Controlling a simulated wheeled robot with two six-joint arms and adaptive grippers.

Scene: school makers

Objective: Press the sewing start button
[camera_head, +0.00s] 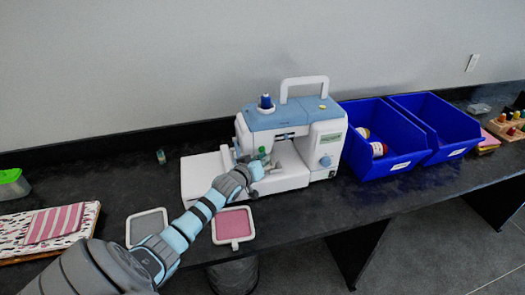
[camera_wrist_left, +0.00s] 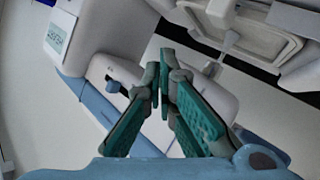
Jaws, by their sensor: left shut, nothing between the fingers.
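In the left wrist view the closed fingertips (camera_wrist_left: 162,72) are over the machine's white body (camera_wrist_left: 200,95). I cannot make out the start button for certain; the gripper hides part of the machine's front. My right gripper is not in view.
Blue bins (camera_head: 385,160) with spools stand right of the machine. A pink framed square (camera_head: 233,224) and a grey framed one (camera_head: 147,227) lie at the front. Folded fabric (camera_head: 55,222) and a green-lidded box (camera_head: 12,183) are at the left.

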